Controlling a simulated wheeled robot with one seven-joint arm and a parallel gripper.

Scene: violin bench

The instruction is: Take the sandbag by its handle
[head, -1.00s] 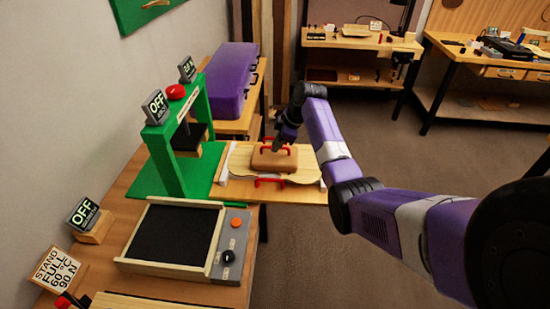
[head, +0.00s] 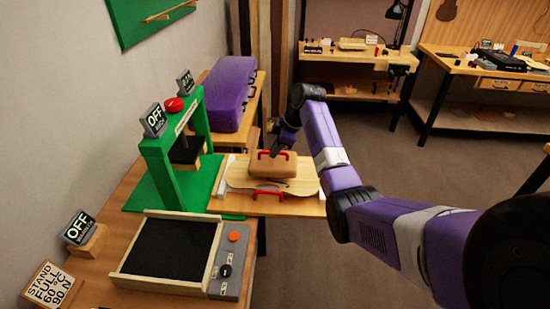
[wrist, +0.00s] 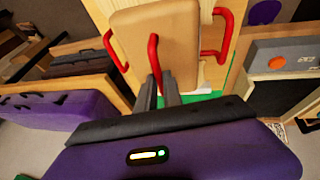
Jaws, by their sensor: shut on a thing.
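The sandbag (head: 273,167) is a tan, brown-sided block with a red handle on top. It hangs a little above a pale violin-shaped wooden plate (head: 308,187), with a shadow beneath it. My gripper (head: 278,153) is over the bag and shut on its red handle. In the wrist view the sandbag (wrist: 185,40) fills the upper middle. Its red handle (wrist: 154,58) runs down between the fingertips of my gripper (wrist: 158,88). The bag's underside is hidden.
Red handles (head: 268,196) stick out beside the wooden plate. A green press (head: 172,165) stands to the left, with a black-topped heater box (head: 172,247) in front. A purple case (head: 229,95) lies behind. Open floor (head: 310,245) lies to the right of the bench.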

